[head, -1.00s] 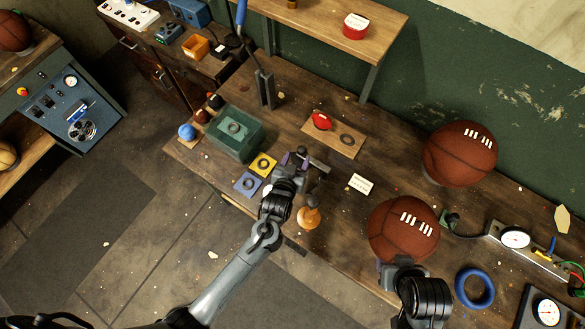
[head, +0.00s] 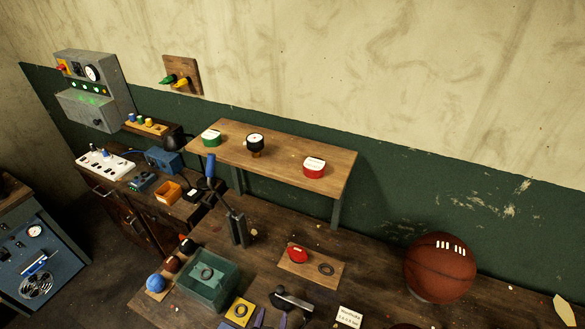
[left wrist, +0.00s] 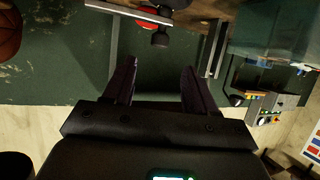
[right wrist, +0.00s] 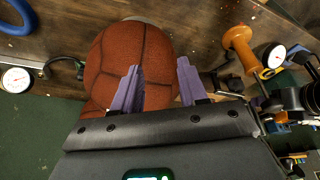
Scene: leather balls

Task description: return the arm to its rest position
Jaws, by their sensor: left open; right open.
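In the head view my left gripper (head: 270,318) shows only as two purple fingertips at the bottom edge, beside a yellow ring tile; its arm is out of view. In the left wrist view the left gripper (left wrist: 160,82) is open and empty, with green wall between its fingers. In the right wrist view my right gripper (right wrist: 157,85) is open, its fingers in front of a brown leather ball (right wrist: 132,50). I cannot tell whether they touch the ball. The right arm is not in the head view.
An orange-handled tool (right wrist: 240,45) is near the right gripper.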

